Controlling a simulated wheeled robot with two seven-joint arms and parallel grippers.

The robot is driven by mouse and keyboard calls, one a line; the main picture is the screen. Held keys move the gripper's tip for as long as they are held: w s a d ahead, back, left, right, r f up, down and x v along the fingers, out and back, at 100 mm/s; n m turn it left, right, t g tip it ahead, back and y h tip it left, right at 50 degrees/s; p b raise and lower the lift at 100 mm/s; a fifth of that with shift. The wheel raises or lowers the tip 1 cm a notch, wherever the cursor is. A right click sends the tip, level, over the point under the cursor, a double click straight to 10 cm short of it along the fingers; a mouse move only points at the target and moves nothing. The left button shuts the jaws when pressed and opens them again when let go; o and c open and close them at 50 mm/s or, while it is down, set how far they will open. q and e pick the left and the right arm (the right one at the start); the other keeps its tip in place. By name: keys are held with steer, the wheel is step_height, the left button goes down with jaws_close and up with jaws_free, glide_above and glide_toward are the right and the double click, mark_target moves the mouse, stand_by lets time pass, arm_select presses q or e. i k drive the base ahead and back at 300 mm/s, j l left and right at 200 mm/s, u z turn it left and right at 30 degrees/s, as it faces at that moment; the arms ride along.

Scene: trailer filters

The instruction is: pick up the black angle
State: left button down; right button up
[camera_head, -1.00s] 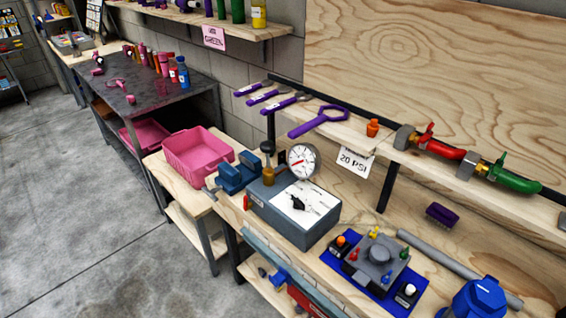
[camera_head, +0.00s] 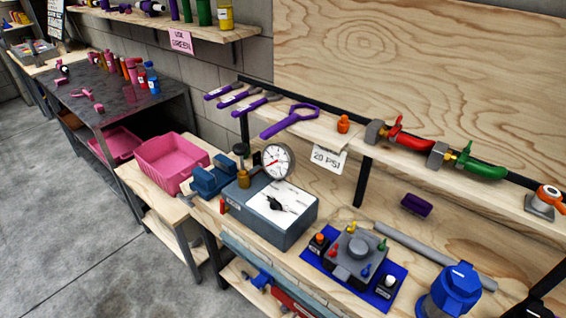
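A small black piece (camera_head: 275,203) lies on the white top of the grey box (camera_head: 262,232) on the wooden bench. It may be the black angle, but it is too small for me to tell its shape surely. A round pressure gauge (camera_head: 277,161) stands at the back of the box. A blue vise-like tool (camera_head: 211,179) is just left of the box. Neither of my grippers is in view.
A pink bin (camera_head: 170,160) stands on the bench to the left. A grey fixture (camera_head: 354,255) sits on a blue mat, with a blue part (camera_head: 456,288) right of it. A shelf (camera_head: 335,136) with purple tools and valves overhangs the bench.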

mark_target(256, 160)
steer(key=i+j+z, duration=0.15)
steer(key=j+z, duration=0.65)
steer(key=j, duration=0.15)
steer(key=j+z, duration=0.25)
steer(key=j, duration=1.3)
steer(key=j+z, duration=0.2)
steer(key=j, duration=1.35)
